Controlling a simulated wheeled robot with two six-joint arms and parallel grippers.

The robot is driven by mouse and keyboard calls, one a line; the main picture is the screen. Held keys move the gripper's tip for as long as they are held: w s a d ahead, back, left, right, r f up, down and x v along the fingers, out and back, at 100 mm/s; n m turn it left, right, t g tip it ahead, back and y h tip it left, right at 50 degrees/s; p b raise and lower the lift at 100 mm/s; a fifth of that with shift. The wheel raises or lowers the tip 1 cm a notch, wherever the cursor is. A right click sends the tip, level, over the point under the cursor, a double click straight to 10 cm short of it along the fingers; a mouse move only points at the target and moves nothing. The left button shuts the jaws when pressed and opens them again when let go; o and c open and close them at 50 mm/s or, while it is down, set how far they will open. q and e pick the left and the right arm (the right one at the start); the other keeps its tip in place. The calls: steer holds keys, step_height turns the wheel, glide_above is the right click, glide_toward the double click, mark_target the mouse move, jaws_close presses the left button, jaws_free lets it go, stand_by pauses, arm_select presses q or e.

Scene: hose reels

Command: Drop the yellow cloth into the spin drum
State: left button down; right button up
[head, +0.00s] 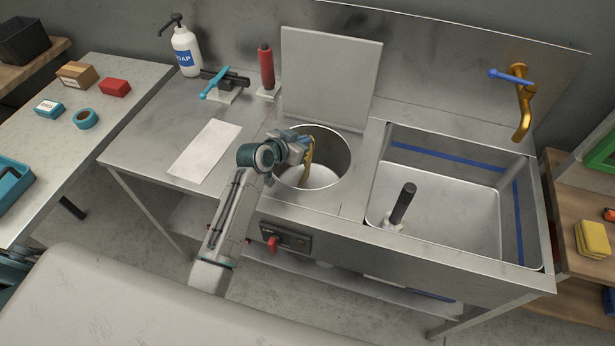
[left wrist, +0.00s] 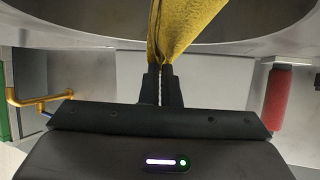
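The yellow cloth (head: 309,160) hangs from my left gripper (head: 306,146) over the round opening of the spin drum (head: 340,158). In the left wrist view the two black fingers of my left gripper (left wrist: 163,84) are shut on the yellow cloth (left wrist: 180,30). The cloth is gathered at the fingertips and widens away from them. The drum's curved metal wall (left wrist: 85,30) shows around the cloth there. The drum's lid (head: 330,78) stands raised behind the opening. The gripper partly hides the drum's left side. My right gripper is not in view.
A steel sink (head: 450,205) with an upright dark post (head: 403,204) lies to the right of the drum. A red-handled tool (head: 266,68), a soap bottle (head: 186,52) and a teal-handled clamp (head: 215,84) stand behind left. A red knob (head: 273,243) is on the front panel.

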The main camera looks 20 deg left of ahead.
arm_select(q)
steer(key=c, duration=1.6)
jaws_free()
steer(key=o, duration=1.3)
steer(key=shift+r, duration=0.1)
steer(key=shift+s+a+r+g+y+p, duration=0.25)
steer(key=shift+s+r+g+p, duration=0.4)
steer(key=shift+p, duration=1.3)
steer(key=shift+s+a+r+g+y+p, duration=0.1)
steer(key=shift+s+r+g+y+p, duration=0.25)
steer(key=shift+r+g+p, duration=1.05)
steer(key=shift+s+a+r+g+y+p, duration=0.1)
steer(key=shift+s+a+r+y+p, duration=0.25)
steer(key=shift+p, duration=2.15)
steer(key=shift+s+d, duration=0.1)
